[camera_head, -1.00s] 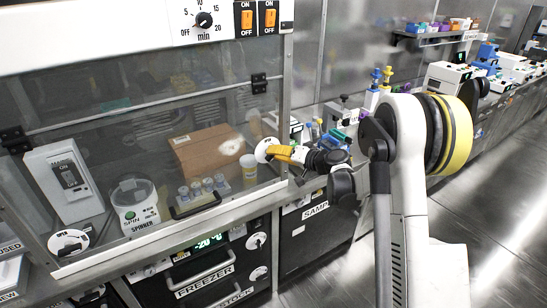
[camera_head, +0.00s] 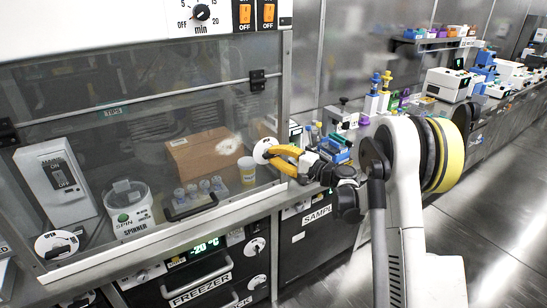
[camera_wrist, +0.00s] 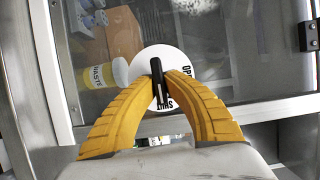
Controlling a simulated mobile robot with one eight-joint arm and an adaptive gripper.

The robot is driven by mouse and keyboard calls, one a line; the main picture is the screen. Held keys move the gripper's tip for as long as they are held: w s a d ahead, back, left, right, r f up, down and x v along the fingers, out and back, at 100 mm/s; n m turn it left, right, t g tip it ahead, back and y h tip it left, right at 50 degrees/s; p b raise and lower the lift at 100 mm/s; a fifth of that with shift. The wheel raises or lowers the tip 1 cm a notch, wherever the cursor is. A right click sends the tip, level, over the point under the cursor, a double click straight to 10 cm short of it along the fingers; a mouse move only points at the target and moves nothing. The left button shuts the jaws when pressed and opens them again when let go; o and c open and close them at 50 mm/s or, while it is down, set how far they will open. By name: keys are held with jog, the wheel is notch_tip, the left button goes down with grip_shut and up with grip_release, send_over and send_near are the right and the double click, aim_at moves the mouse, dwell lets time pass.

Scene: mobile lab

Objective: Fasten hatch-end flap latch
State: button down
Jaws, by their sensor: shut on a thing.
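The flap latch is a white round dial (camera_wrist: 146,58) with a black lever (camera_wrist: 158,85), at the right end of the clear hatch flap (camera_head: 120,160). In the wrist view the lever stands nearly upright in the picture, its lower end beside the word SHUT; OPEN is at the right of the dial. My gripper (camera_wrist: 161,80) has its two yellow fingers closed on the lever, one on each side. In the head view the dial (camera_head: 265,150) shows just left of my gripper (camera_head: 272,153), and the lever is hidden by the fingers.
A second round latch (camera_head: 57,244) marked OPEN is at the flap's left end. Behind the flap are a cardboard box (camera_head: 203,150), a spinner (camera_head: 130,209), several vials and a yellow waste pot (camera_head: 247,170). The freezer (camera_head: 200,282) is below.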

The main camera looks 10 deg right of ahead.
dwell(0.3)
jog(key=c, duration=1.5)
grip_release()
jog(key=shift+o, duration=0.2)
jog(key=v, duration=1.2)
jog(key=shift+a, duration=0.1)
